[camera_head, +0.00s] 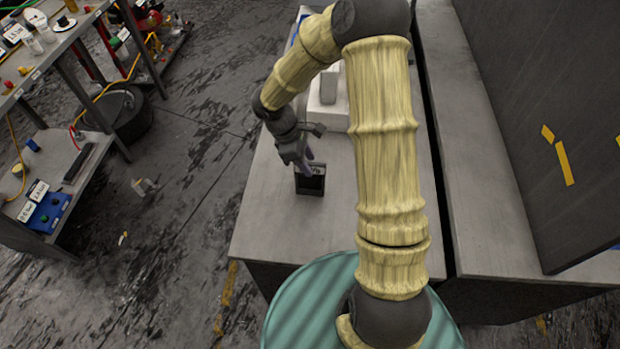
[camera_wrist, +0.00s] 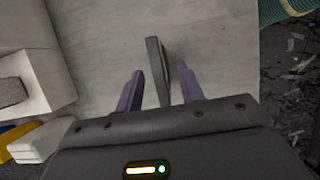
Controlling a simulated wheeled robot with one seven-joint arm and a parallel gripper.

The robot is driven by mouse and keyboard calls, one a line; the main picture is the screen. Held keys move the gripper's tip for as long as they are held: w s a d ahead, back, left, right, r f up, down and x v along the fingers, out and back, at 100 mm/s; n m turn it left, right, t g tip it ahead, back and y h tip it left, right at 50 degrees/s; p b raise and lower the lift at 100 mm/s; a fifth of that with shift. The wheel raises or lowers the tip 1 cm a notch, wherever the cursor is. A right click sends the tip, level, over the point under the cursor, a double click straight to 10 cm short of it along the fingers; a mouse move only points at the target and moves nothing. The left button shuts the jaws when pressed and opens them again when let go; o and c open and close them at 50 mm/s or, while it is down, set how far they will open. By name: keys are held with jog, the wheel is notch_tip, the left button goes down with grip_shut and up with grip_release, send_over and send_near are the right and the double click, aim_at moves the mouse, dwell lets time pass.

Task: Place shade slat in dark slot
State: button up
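A dark upright panel (camera_head: 311,183) with a white marking at its top stands on the grey bench, and I take it to be the shade slat. In the wrist view a thin dark slat (camera_wrist: 153,75) shows edge-on between my fingers. My gripper (camera_head: 308,158) is just above and at the top of this panel, pointing down. In the wrist view the two purple fingers of my gripper (camera_wrist: 160,70) are apart, one on each side of the slat, with gaps visible. I cannot make out a dark slot in either view.
A white block (camera_head: 327,103) with a grey piece on it stands behind my gripper; it also shows in the wrist view (camera_wrist: 45,60). The grey bench (camera_head: 270,215) is clear around the panel. A large dark board (camera_head: 560,110) stands at the right. A shelf with tools is at the left.

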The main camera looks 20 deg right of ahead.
aim_at(310, 179)
jog(key=p+x, duration=0.1)
jog(key=x, duration=0.4)
jog(key=shift+w+a, duration=0.1)
dwell(0.3)
grip_shut()
